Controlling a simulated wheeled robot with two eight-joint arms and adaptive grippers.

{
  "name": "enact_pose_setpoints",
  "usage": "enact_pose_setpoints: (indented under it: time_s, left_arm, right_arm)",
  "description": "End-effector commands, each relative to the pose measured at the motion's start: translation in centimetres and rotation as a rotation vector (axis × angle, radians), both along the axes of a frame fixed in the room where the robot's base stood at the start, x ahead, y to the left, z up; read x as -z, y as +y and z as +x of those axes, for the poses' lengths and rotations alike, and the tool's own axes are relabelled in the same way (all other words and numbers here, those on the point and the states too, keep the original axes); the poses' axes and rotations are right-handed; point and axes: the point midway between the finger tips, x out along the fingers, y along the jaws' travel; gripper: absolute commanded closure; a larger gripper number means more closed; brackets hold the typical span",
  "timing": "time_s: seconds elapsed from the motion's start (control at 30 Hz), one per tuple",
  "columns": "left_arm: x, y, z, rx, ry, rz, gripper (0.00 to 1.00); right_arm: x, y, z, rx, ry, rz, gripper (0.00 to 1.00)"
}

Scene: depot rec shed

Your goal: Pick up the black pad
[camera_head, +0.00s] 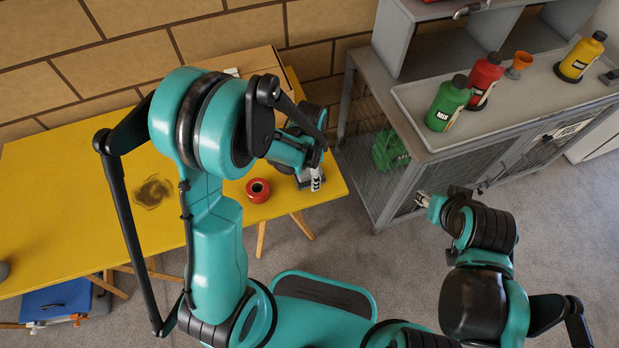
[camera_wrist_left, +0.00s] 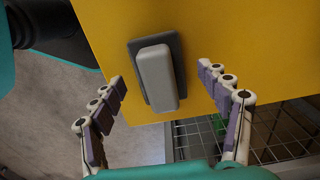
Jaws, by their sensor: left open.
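A dark grey to black pad (camera_wrist_left: 177,63) lies on the yellow table (camera_wrist_left: 113,28) near its edge, as the left wrist view shows. A lighter grey block (camera_wrist_left: 154,79) sits on top of it and covers most of it. My left gripper (camera_wrist_left: 161,75) is open, its two fingers apart on either side of the pad with nothing between them touching. In the head view my left gripper (camera_head: 313,178) is at the table's right end, and the arm largely hides the pad. My right gripper (camera_head: 422,200) is by the wire cabinet; its fingers are too small to judge.
A red tape roll (camera_head: 258,190) stands on the table left of my left gripper. A dark stain (camera_head: 154,192) marks the table. The wire-sided cabinet (camera_head: 372,190) stands to the right, bearing green (camera_head: 448,103), red (camera_head: 484,80) and yellow (camera_head: 580,57) bottles and an orange cup (camera_head: 519,64).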

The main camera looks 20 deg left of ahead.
Motion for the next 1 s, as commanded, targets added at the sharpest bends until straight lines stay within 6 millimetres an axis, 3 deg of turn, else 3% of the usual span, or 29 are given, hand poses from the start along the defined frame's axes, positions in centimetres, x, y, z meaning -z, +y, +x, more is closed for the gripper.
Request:
enact_pose_setpoints:
  time_s: [0.07,0.27,0.47,0.5,0.8,1.0]
  left_arm:
    - [0.8,0.0,0.0,0.0,0.0,0.0,0.24]
    - [0.7,0.0,0.0,0.0,0.0,0.0,0.24]
    - [0.7,0.0,0.0,0.0,0.0,0.0,0.77]
    - [0.7,0.0,0.0,0.0,0.0,0.0,0.79]
    - [0.5,0.0,0.0,0.0,0.0,0.0,0.79]
    - [-1.2,0.0,0.0,0.0,0.0,0.0,0.79]
  right_arm:
    - [0.5,0.0,0.0,0.0,0.0,0.0,0.6]
    - [0.3,0.0,0.0,0.0,0.0,0.0,0.6]
    - [0.3,0.0,0.0,0.0,0.0,0.0,0.6]
    - [0.3,0.0,0.0,0.0,0.0,0.0,0.6]
    - [0.2,0.0,0.0,0.0,0.0,0.0,0.6]
    - [-0.8,0.0,0.0,0.0,0.0,0.0,0.6]
